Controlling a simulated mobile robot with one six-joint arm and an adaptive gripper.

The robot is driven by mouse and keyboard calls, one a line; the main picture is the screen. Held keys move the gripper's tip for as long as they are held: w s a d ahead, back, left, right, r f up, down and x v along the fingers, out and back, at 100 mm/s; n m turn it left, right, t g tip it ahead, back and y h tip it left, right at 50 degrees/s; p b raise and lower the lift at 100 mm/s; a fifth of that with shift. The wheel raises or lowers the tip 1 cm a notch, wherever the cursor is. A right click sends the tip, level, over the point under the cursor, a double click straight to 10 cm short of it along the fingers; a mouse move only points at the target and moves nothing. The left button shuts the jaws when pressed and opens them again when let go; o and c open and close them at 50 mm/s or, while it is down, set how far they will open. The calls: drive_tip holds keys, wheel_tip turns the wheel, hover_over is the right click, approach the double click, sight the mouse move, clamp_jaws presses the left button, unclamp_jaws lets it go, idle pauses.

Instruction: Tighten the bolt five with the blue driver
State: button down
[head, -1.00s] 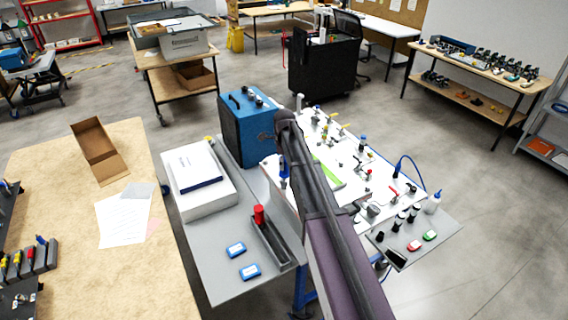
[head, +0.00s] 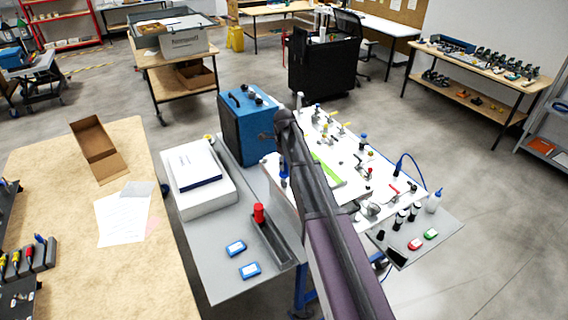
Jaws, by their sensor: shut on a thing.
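My arm crosses the white analyser panel (head: 385,172) from the bottom of the head view, and my gripper is hidden behind it. A small upright blue part (head: 284,172) shows just left of the arm, at the panel's left side; I cannot tell whether it is the blue driver or a fitting. The panel carries several valves, knobs and fittings. Bolt five cannot be picked out at this size. A driver rack (head: 30,262) at the far left holds red and yellow handles, with a small blue tip (head: 40,239) behind them.
A blue box (head: 248,125) stands behind the panel's left side. Bottles and small cases stand at the panel's right front.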

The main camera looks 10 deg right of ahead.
drive_tip(key=shift+f, duration=0.15)
drive_tip(key=c, duration=1)
unclamp_jaws()
clamp_jaws()
drive_tip(key=shift+m, duration=4)
drive_tip(key=o, duration=0.7)
unclamp_jaws()
drive_tip(key=shift+o, duration=0.2)
